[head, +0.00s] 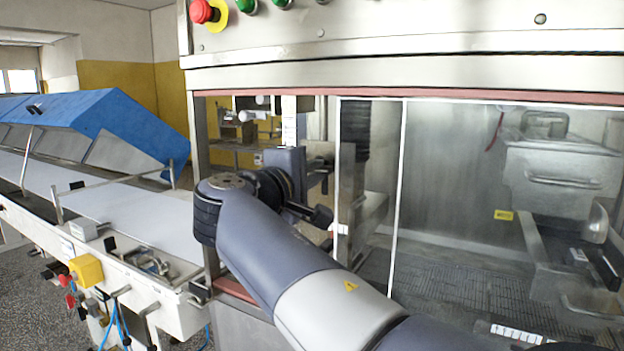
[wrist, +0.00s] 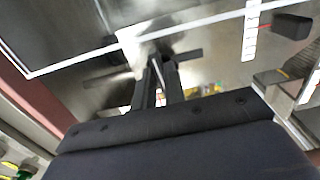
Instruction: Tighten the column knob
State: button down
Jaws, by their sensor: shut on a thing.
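My gripper (wrist: 157,78) shows in the wrist view, its two dark fingers close together around the middle of a dark piece. I take this piece for the column knob (wrist: 184,55); its dark bars stick out on both sides of the fingers. Its gripped middle is mostly hidden, so I cannot tell how tight it is. In the head view my arm reaches into the machine's open front, and its wrist end hides most of the grip. A white graduated scale (wrist: 251,30) stands to the right in the wrist view, beside a black block (wrist: 291,26) with a red pointer.
A clear pane with a white edge (head: 399,180) covers the machine's right part, close beside my forearm. The steel post (head: 200,140) and reddish sill frame the opening. A conveyor (head: 130,215) with a blue cover (head: 110,120) stands at left. A red emergency button (head: 201,11) sits above.

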jog(key=shift+f+m, duration=0.15)
jog(key=shift+m, duration=0.15)
jog(key=c, duration=1.5)
grip_release()
jog(key=shift+s+a, duration=0.1)
jog(key=v, duration=1)
jog(key=shift+s+a, duration=0.2)
jog(key=shift+s, duration=0.1)
jog(key=x, duration=1.1)
